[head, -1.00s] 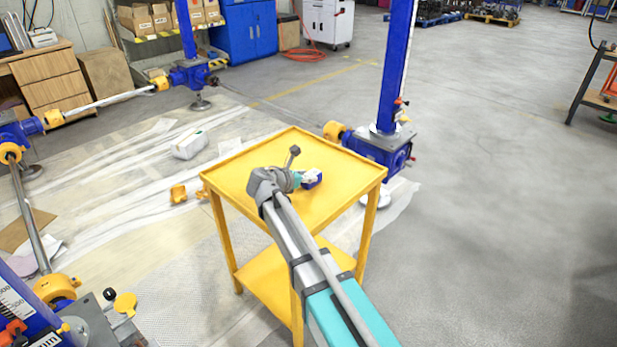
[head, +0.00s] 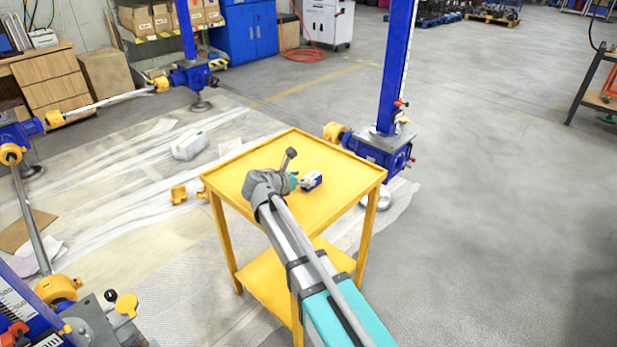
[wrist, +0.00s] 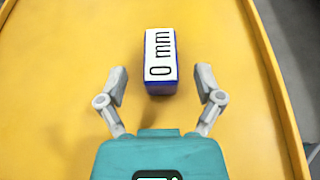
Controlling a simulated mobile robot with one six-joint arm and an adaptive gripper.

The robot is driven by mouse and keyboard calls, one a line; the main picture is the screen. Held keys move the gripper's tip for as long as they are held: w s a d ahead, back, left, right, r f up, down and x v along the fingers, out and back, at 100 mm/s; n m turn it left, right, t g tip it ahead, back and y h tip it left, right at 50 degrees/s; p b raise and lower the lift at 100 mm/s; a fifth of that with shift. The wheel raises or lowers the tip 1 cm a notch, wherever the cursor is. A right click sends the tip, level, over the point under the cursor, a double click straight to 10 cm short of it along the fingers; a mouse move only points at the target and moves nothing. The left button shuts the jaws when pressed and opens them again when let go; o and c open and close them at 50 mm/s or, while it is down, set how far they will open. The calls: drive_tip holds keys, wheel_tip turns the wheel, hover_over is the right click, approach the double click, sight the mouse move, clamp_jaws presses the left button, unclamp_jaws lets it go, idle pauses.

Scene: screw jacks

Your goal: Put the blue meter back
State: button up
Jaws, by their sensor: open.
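The blue meter (head: 312,180) is a small blue block with a white face. It rests on the top of the yellow cart (head: 345,170). In the wrist view the meter (wrist: 160,62) shows its white face with "0 mm" on it, upper middle of the picture. My gripper (wrist: 161,88) is open, its two fingers spread left and right, with the meter ahead of and between their line. The fingers do not touch it. In the head view my gripper (head: 299,182) is above the cart top just left of the meter and partly hidden by my arm.
A blue screw jack (head: 385,145) with a tall column stands right behind the cart. Another jack (head: 192,78) stands at the back left, joined by a shaft.

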drive_tip(key=p+v, duration=0.3)
drive_tip(key=v, duration=0.7)
drive_tip(key=shift+s+r+p, duration=0.15)
drive_tip(key=shift+p, duration=0.15)
